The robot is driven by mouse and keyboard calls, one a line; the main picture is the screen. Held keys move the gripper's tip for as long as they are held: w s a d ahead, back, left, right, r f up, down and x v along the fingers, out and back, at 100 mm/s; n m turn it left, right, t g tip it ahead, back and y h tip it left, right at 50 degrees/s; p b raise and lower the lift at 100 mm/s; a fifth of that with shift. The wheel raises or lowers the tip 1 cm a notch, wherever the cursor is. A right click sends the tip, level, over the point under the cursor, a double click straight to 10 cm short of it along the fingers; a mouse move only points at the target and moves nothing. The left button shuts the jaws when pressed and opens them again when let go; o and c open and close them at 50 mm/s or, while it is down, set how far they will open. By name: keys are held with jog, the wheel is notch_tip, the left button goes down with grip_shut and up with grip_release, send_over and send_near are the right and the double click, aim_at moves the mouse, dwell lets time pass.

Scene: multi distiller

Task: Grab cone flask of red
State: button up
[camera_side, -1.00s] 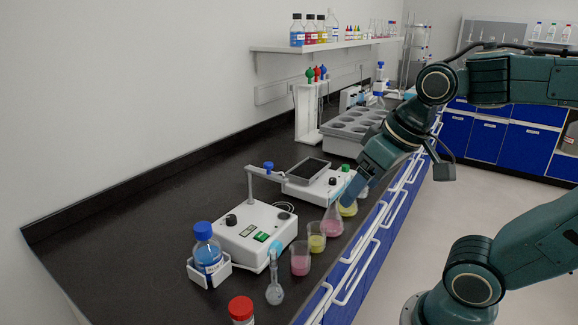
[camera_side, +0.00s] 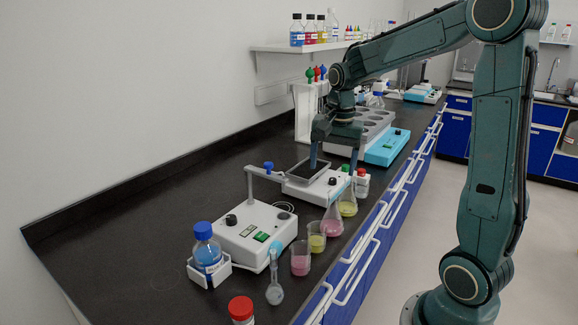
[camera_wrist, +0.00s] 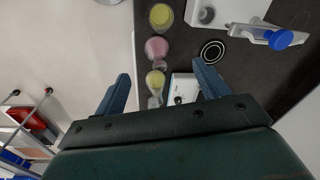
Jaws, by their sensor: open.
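The cone flask with pinkish-red liquid (camera_side: 333,226) stands upright near the front edge of the bench, between a yellow beaker (camera_side: 316,238) and a cone flask with yellow liquid (camera_side: 348,207). It also shows in the wrist view (camera_wrist: 156,48), beyond the fingertips, with the yellow cone flask (camera_wrist: 155,82) nearer the gap between the fingers. My gripper (camera_side: 334,168) is open and empty, pointing down above the far device with the dark plate, behind the flasks. Its two blue fingers are spread wide in the wrist view (camera_wrist: 163,86).
A beaker of pink liquid (camera_side: 300,263) and a round flask (camera_side: 274,291) stand nearer the camera. A white stirrer (camera_side: 250,235) with a stand lies left of the flasks. A red-capped bottle (camera_side: 362,182) is close behind them. The left bench surface is clear.

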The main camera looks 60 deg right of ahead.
aim_at(333, 210)
jog(key=w+d+f+m, duration=0.1)
jog(key=d+f+m, duration=0.2)
jog(key=d+f, duration=0.1)
jog(key=shift+w+d+g, duration=0.3)
jog(key=shift+d+g, duration=0.1)
jog(key=shift+d, duration=0.4)
jog(key=shift+f, duration=0.15)
notch_tip(333, 210, down, 8)
jog(key=shift+f, duration=0.2)
jog(key=shift+s+f, duration=0.1)
jog(key=shift+f, duration=2.5)
jog(key=c, duration=1.1)
